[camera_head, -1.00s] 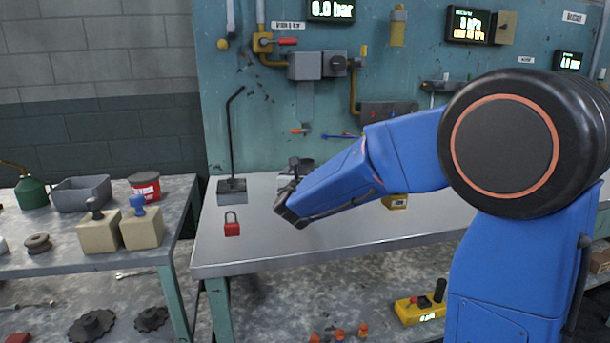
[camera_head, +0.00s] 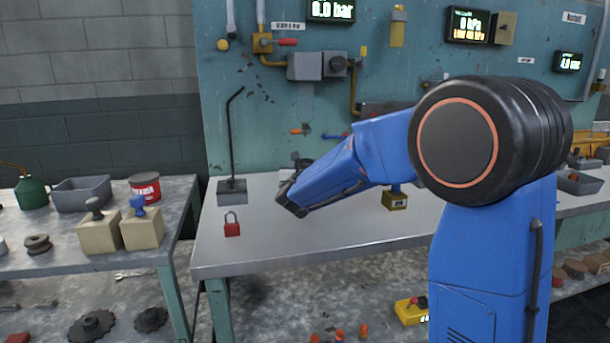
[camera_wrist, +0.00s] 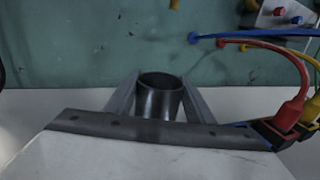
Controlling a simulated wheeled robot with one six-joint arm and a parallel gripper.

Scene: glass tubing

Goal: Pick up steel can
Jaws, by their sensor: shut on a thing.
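The steel can (camera_wrist: 158,98) is a dark grey, open-topped cylinder in the wrist view. It stands upright between the two fingers of my gripper (camera_wrist: 157,88), one finger on each side. My gripper is shut on it. In the head view my gripper is mostly hidden behind the blue arm, and its dark end (camera_head: 290,198) is over the middle of the grey table (camera_head: 330,238). The can cannot be made out clearly in the head view. Whether its base touches the table cannot be told.
A red padlock (camera_head: 232,225) lies left of my arm, near a black rod stand (camera_head: 232,190). A brass block (camera_head: 396,198) is on the right. A teal panel (camera_head: 260,130) with pipes and gauges rises behind. Red and yellow cables (camera_wrist: 285,60) hang at the right in the wrist view.

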